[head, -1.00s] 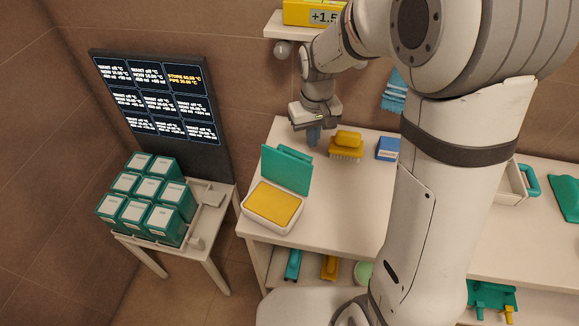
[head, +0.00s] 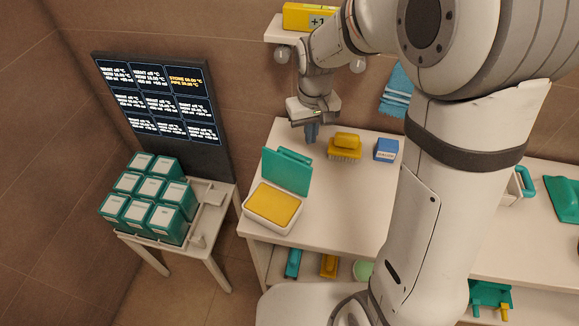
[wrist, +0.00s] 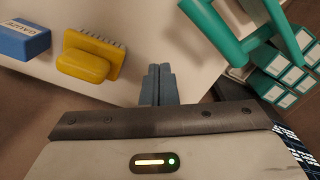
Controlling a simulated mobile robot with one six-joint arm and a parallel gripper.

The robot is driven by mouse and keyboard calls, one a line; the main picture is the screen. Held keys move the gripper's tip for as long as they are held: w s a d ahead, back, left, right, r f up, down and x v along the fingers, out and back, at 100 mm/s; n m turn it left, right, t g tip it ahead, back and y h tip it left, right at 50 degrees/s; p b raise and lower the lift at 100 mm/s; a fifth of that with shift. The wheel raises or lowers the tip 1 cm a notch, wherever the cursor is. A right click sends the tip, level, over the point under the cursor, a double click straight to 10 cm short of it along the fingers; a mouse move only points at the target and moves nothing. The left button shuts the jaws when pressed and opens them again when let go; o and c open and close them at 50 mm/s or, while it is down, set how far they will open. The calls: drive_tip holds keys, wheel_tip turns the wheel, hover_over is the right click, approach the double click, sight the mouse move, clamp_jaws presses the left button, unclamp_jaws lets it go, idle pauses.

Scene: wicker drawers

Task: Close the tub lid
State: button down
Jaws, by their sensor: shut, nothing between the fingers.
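The tub (head: 262,217) is a white box with a yellow top surface inside, on the left end of the table. Its teal lid (head: 287,170) stands up open at the tub's back edge. In the wrist view the teal lid (wrist: 216,32) shows at the top, right of the fingers. My gripper (head: 311,133) is shut and empty, above the back of the table, behind and right of the lid and apart from it. Its closed fingers also show in the wrist view (wrist: 159,85).
A yellow brush (head: 345,146) and a blue box (head: 387,149) stand right of my gripper. A shelf (head: 290,30) is above it. Several teal canisters (head: 150,195) stand on a small side table at left. The table right of the tub is clear.

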drive_tip(key=shift+s+a+r+p, duration=0.2)
drive_tip(key=shift+s+r+p, duration=0.2)
drive_tip(key=shift+r, duration=0.25)
drive_tip(key=shift+s+a+r+p, duration=0.15)
drive_tip(key=shift+s+r+p, duration=0.15)
drive_tip(key=shift+r+p, duration=0.25)
drive_tip(key=shift+r, duration=0.1)
drive_tip(key=shift+s+a+r+p, duration=0.3)
drive_tip(key=shift+s+r, duration=0.15)
drive_tip(key=shift+r, duration=0.1)
drive_tip(key=shift+s+a+r+p, duration=0.2)
drive_tip(key=shift+s+r+p, duration=0.1)
drive_tip(key=shift+s+r, duration=0.2)
drive_tip(key=shift+r, duration=0.1)
drive_tip(key=shift+s+a+r+p, duration=0.3)
drive_tip(key=shift+s+r, duration=0.1)
drive_tip(key=shift+s, duration=0.1)
drive_tip(key=shift+s+a+r+p, duration=0.25)
drive_tip(key=shift+s+a+r, duration=0.1)
drive_tip(key=shift+s, duration=0.15)
